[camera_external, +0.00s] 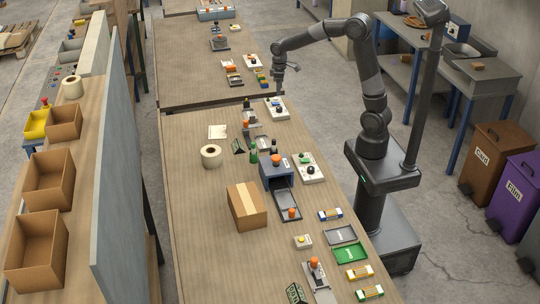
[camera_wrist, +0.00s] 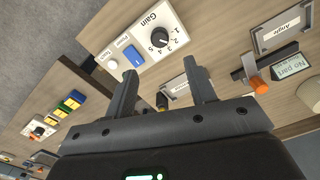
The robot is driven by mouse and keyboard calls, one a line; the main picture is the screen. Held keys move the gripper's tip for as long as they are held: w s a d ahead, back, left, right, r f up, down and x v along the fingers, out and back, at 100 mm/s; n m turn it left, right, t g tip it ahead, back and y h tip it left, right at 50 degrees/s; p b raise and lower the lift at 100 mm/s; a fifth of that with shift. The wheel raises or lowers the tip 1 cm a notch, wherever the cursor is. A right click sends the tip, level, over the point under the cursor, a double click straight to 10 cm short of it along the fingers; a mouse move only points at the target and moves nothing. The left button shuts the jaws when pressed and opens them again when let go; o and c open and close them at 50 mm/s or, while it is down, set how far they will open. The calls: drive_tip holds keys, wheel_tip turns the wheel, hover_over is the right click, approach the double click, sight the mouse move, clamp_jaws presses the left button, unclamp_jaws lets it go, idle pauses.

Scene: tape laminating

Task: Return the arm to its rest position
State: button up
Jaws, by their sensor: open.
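My arm (camera_external: 318,29) reaches from its base to the left over the far part of the long table, with its wrist bent downward. My gripper (camera_external: 285,88) hangs above the table near a white control panel (camera_external: 277,107). In the wrist view my gripper (camera_wrist: 160,75) has its two dark fingers spread well apart, with nothing held between them. Beyond the fingers lies a white panel marked Gain (camera_wrist: 142,35), with a black dial and a blue button. The fingertips look apart from it.
A blue machine (camera_external: 275,173), a tape roll (camera_external: 211,156) and a taped cardboard box (camera_external: 242,213) stand on the near table. A grey wall panel (camera_external: 113,170) rises at left. A dark post (camera_external: 420,100) stands beside my arm. A "No part" display (camera_wrist: 305,65) shows at right.

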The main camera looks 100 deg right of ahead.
drive_tip(key=a+r+n+t+h, duration=0.1)
drive_tip(key=a+r, duration=0.3)
drive_tip(key=a, duration=0.5)
drive_tip(key=a+r+n+t, duration=0.1)
drive_tip(key=a+r, duration=0.4)
drive_tip(key=a, duration=0.4)
drive_tip(key=s+a+n+t, duration=0.1)
drive_tip(key=s+a, duration=0.4)
drive_tip(key=a, duration=0.3)
drive_tip(key=s+a+r+n+t+y, duration=0.1)
drive_tip(key=s+a+t, duration=0.1)
drive_tip(key=s+a, duration=0.4)
drive_tip(key=shift+a+r+t, duration=0.15)
drive_tip(key=shift+a+t, duration=0.15)
drive_tip(key=shift+a, duration=0.95)
